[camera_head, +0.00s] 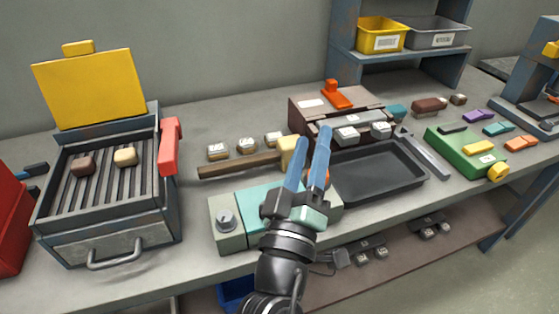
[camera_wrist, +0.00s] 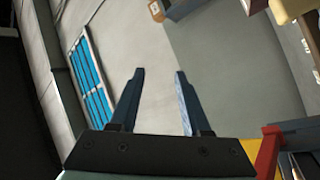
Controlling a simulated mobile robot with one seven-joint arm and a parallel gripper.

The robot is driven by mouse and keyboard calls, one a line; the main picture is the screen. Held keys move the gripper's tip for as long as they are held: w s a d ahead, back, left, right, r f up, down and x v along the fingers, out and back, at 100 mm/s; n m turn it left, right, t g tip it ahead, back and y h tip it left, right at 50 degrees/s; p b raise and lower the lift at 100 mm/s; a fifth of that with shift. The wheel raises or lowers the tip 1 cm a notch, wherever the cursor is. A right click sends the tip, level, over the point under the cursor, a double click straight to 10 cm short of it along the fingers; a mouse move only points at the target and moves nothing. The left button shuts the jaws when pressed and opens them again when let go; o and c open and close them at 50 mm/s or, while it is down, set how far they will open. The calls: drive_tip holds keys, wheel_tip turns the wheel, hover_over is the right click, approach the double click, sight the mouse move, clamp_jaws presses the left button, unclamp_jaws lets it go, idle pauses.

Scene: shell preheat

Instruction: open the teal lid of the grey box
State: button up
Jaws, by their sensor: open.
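In the wrist view my gripper (camera_wrist: 159,73) is also open and empty, facing the wall and floor; the box is not seen there.
A grill with a raised yellow lid (camera_head: 90,88) and red handle (camera_head: 169,146) stands left. A wooden-handled mallet (camera_head: 238,164) lies behind the box. A black tray (camera_head: 378,172) is to the right, with a brown box (camera_head: 310,104) behind it.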

drive_tip(key=s+a+f+n+g+y+p, duration=0.2)
drive_tip(key=s+a+f+n+p, duration=0.15)
drive_tip(key=f+n+p, duration=0.3)
drive_tip(key=s+a+f+n+g+y+p, duration=0.3)
drive_tip(key=s+f+n+p, duration=0.25)
drive_tip(key=f+p, duration=0.2)
drive_tip(key=x, duration=0.8)
drive_tip(key=r+p+x, duration=0.1)
drive_tip(key=x, duration=0.4)
drive_tip(key=shift+w+d+r, duration=0.1)
drive_tip(key=shift+w+d, duration=0.05)
drive_tip(key=shift+d, duration=0.2)
clamp_jaws()
